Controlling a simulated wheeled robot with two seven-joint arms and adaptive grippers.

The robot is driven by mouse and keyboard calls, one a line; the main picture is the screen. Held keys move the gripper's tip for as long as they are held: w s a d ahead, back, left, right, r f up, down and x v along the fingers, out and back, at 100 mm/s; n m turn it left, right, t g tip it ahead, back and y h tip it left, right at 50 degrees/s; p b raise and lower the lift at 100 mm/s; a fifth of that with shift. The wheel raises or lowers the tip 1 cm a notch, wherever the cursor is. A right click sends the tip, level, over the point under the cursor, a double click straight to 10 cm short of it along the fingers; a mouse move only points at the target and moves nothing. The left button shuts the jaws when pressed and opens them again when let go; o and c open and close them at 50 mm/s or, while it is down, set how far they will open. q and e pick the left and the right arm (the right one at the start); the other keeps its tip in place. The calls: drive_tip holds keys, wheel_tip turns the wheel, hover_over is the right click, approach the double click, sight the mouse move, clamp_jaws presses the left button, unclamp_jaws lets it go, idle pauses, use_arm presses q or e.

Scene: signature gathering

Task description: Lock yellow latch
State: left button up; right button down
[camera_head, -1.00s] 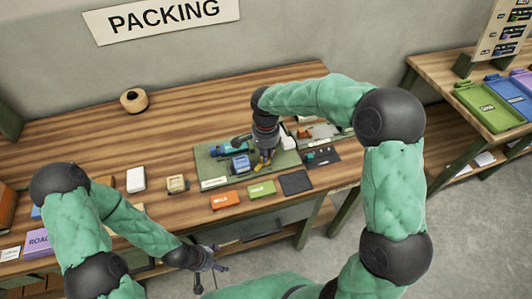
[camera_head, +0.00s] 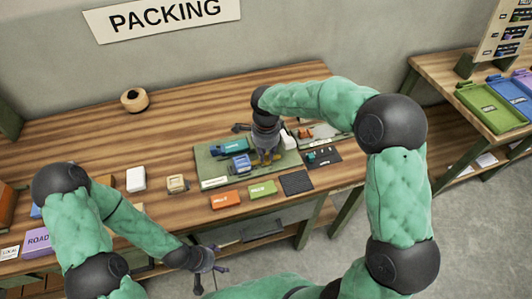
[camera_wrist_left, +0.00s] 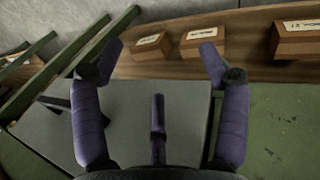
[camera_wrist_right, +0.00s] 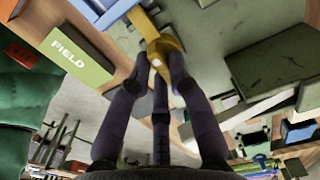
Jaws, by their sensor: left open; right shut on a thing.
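The yellow latch (camera_wrist_right: 160,58) shows in the right wrist view between the fingertips of my right gripper (camera_wrist_right: 157,78). That gripper is shut on it. In the head view my right gripper (camera_head: 267,158) points down over the green board (camera_head: 215,172), beside a small blue block-like item (camera_head: 241,163), and mostly hides the latch. I cannot tell the latch's exact position. My left gripper (camera_head: 207,270) is open and empty in front of the table edge. In the left wrist view its fingers (camera_wrist_left: 158,75) are spread with nothing between them.
An orange block (camera_head: 225,198), a green block (camera_head: 263,188) labelled FIELD in the right wrist view and a dark pad (camera_head: 296,182) lie along the front of the board. A teal item (camera_head: 229,146) lies on the board.

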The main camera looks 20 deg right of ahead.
sight(266, 155)
idle(0.4)
drive_tip(key=c, duration=1.1)
unclamp_jaws()
drive_tip(key=shift+c, duration=0.2)
drive_tip(key=shift+r, duration=0.1)
wheel_tip(266, 155, up, 12)
